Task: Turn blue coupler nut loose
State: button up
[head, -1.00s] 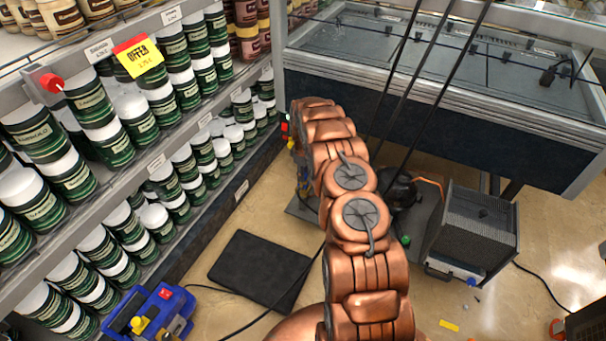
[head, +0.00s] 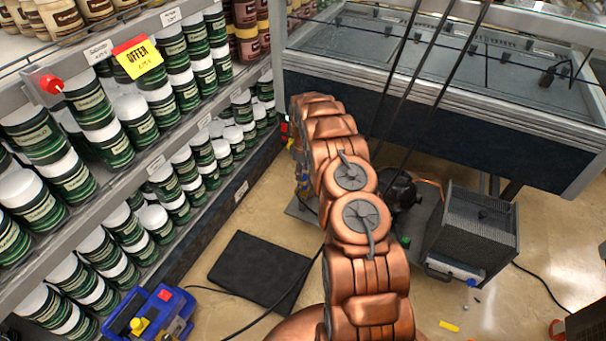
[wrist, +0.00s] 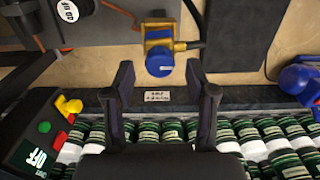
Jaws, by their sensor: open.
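My gripper (wrist: 163,92) shows in the wrist view with its two dark fingers spread apart and nothing between them. A blue round part (wrist: 160,62), which looks like the blue coupler nut, sits on a yellow and blue fitting (wrist: 158,38). It lies just beyond the fingertips, near the middle of the gap, and appears apart from both fingers. A dark hose or cable leaves the fitting to the right. In the head view my arm hides most of the fitting, and my gripper is hard to make out.
Shelves of green-labelled cans (head: 100,260) stand at the left. A blue pump-like device (head: 152,312) and a black mat (head: 260,270) lie on the floor. A finned grey box (head: 475,235) stands right of my arm.

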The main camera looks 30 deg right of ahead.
notch_tip(320, 180, up, 10)
dwell(0.4)
jog(key=shift+r, duration=0.1)
